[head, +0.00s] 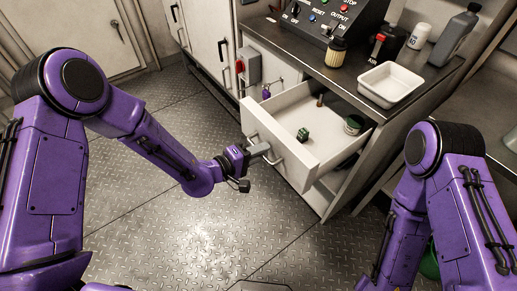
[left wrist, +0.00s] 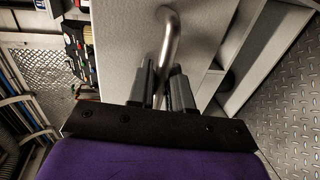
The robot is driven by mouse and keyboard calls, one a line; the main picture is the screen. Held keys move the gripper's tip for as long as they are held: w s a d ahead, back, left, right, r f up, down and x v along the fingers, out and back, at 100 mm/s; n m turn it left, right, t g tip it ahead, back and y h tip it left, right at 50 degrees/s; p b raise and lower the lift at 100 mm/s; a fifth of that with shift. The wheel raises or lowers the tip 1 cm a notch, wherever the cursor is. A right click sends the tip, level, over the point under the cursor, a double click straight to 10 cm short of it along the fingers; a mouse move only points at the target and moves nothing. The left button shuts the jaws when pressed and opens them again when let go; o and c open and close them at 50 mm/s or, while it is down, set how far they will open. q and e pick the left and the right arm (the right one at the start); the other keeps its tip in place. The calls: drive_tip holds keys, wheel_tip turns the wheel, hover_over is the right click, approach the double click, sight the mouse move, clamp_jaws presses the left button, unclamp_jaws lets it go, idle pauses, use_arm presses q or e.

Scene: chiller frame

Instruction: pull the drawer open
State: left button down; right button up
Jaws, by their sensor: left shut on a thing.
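The drawer (head: 275,136) is white and stands pulled out from the cabinet under the worktop, its inside showing from above. Its front carries a metal bar handle (head: 272,154). My left gripper (head: 262,149) is at the handle, its fingers shut around the bar. In the left wrist view the two dark fingers (left wrist: 163,88) close on the curved handle (left wrist: 171,38), in front of the pale drawer front (left wrist: 125,45). Inside the drawer lie a small green block (head: 303,134), a round tin (head: 353,125) and a small brown item (head: 320,100). My right gripper is out of view.
A grey box with a red knob (head: 241,67) is on the cabinet side. The metal floor (head: 200,225) before the drawer is clear.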

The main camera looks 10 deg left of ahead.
use_arm(q)
drive_tip(key=c, duration=1.2)
unclamp_jaws()
drive_tip(key=shift+c, duration=0.2)
drive_tip(key=shift+a, duration=0.15)
drive_tip(key=v, duration=1)
drive_tip(key=shift+s, duration=0.25)
